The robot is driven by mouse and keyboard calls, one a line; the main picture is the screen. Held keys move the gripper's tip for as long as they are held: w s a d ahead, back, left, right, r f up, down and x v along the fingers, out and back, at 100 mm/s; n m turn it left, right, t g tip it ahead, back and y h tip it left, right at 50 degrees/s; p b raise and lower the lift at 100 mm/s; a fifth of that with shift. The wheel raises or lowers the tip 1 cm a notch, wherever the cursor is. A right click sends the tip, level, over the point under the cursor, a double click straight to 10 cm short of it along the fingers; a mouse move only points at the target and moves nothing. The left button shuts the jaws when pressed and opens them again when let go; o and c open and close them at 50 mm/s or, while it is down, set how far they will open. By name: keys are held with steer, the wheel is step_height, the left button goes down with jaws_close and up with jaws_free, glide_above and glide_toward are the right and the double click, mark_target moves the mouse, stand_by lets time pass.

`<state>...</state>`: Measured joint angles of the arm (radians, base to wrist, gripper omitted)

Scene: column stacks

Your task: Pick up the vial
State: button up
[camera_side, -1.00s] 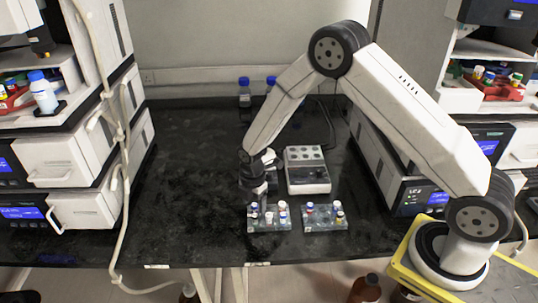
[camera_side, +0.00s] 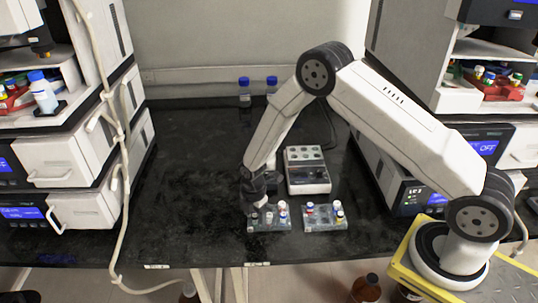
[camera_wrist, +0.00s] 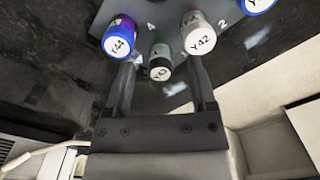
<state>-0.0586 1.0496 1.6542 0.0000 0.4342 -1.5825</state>
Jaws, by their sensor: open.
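Several capped vials stand in the left clear rack (camera_side: 268,224) in the side view. My gripper (camera_side: 252,209) points down over that rack's left end. In the wrist view my gripper (camera_wrist: 162,66) is open, its two fingers spread. A dark-capped vial (camera_wrist: 160,67) shows between the fingertips, with no visible grip on it. A blue-capped vial marked Y44 (camera_wrist: 119,38) is beyond the left fingertip, and a white-capped vial marked Y42 (camera_wrist: 198,36) is beyond the right one. Another blue cap (camera_wrist: 258,5) is cut off at the top edge. Which vial is meant cannot be told.
A second clear rack (camera_side: 326,224) with several vials stands to the right. A grey block device (camera_side: 307,170) is behind the racks. Two blue-capped bottles (camera_side: 244,90) stand by the back wall. The black bench is bare to the left.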

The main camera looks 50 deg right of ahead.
jaws_close()
steer(key=shift+r, duration=0.1)
stand_by(0.3)
steer(key=shift+r, duration=0.75)
steer(key=s+r, duration=1.1)
steer(key=s, duration=0.3)
steer(key=shift+d+r, duration=0.2)
steer(key=shift+d, duration=0.15)
